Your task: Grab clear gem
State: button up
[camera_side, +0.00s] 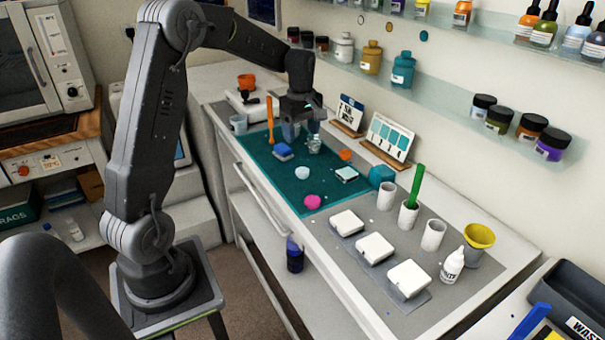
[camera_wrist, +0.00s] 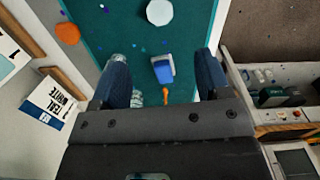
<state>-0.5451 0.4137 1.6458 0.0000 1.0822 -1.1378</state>
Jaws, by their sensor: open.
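The clear gem (camera_side: 314,145) looks like a small see-through lump on the teal mat (camera_side: 262,166) in the side view. In the wrist view a pale, glassy piece, seemingly the clear gem (camera_wrist: 137,98), shows beside the left finger, which hides part of it. My gripper (camera_side: 303,134) points down over the mat's far part, with the gem just below its right finger. In the wrist view my gripper (camera_wrist: 163,60) is open with its fingers wide apart. Nothing is held between them.
A blue-and-white block (camera_wrist: 163,70) and an orange stick (camera_wrist: 166,96) show between the fingers. An orange disc (camera_side: 345,155), a pale gem (camera_side: 302,173) and a pink piece (camera_side: 312,202) lie nearby. Standing cards (camera_side: 390,138) and a bottle shelf line the wall side.

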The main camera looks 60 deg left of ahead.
send_over(303, 171)
jog(key=f, duration=0.6)
jog(key=shift+a+f, duration=0.15)
jog(key=shift+a, duration=0.25)
jog(key=shift+d+f, duration=0.15)
jog(key=shift+f, duration=1.2)
jog(key=shift+d+f, duration=0.1)
jog(key=shift+f, duration=1.25)
jog(key=shift+c, duration=0.3)
jog(key=c, duration=0.9)
jog(key=shift+c, duration=0.2)
jog(key=shift+r, duration=0.1)
